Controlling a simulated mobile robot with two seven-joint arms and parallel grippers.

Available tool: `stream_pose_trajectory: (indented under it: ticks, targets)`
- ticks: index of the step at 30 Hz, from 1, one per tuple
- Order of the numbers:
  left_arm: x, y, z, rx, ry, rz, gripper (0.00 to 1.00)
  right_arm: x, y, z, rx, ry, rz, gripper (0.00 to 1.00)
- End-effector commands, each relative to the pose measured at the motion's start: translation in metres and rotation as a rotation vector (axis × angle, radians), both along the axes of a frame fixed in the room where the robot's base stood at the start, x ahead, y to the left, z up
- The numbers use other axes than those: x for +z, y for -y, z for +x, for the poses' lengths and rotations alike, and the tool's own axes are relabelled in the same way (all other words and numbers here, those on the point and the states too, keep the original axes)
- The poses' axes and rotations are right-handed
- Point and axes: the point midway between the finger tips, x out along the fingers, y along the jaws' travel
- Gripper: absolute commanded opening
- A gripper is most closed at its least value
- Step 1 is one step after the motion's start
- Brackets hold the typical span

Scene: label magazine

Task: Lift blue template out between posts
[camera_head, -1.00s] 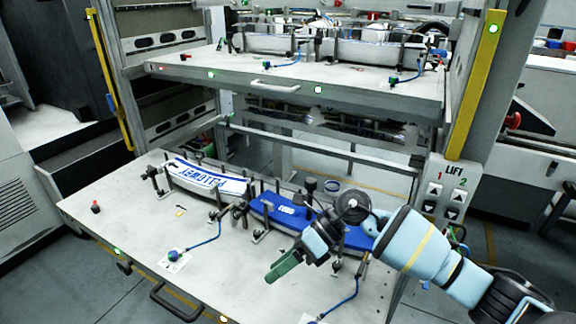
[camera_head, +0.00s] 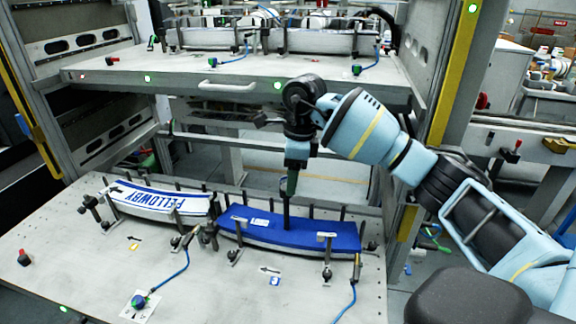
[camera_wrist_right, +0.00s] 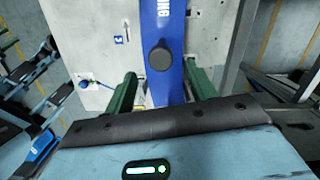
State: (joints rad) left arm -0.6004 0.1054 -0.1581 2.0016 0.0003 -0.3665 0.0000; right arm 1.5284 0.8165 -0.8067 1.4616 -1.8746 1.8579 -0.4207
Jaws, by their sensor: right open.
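The blue template (camera_head: 335,238) lies flat on top of the right-hand label stack on the lower shelf, between upright posts. It also shows in the right wrist view (camera_wrist_right: 165,25), with a dark round knob (camera_wrist_right: 160,57) standing on it. My right gripper (camera_head: 291,190) points down above the template, near its left-middle part, at the knob's stem. In the right wrist view its green fingers (camera_wrist_right: 160,74) are apart, one on each side of the template and the knob. Nothing is held. My left gripper is not in view.
Posts and clamps surround the template and the neighbouring white label stack (camera_head: 160,199). The upper shelf (camera_head: 240,82) is above and behind my right gripper. Blue hoses (camera_head: 172,280) lie on the lower shelf (camera_head: 75,262); its front left is mostly clear.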

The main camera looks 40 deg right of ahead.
Motion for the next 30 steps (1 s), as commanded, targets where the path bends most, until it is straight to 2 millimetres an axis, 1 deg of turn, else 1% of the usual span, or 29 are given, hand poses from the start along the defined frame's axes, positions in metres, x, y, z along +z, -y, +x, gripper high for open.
stream_pose_trajectory:
  ticks: [8,11,14,24,30]
  targets:
    - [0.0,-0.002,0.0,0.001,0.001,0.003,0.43,0.001,-0.001,0.0,0.002,0.002,0.0,0.56]
    - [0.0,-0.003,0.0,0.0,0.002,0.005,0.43,-0.002,-0.001,0.0,0.002,0.001,0.001,0.56]
    - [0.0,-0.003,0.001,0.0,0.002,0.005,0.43,-0.011,-0.002,0.001,0.001,0.0,0.0,0.56]
    - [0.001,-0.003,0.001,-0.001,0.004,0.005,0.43,-0.057,-0.007,0.004,0.001,-0.001,0.002,0.56]
    - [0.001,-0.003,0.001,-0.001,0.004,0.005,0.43,-0.073,-0.008,0.005,0.002,0.001,0.001,0.56]
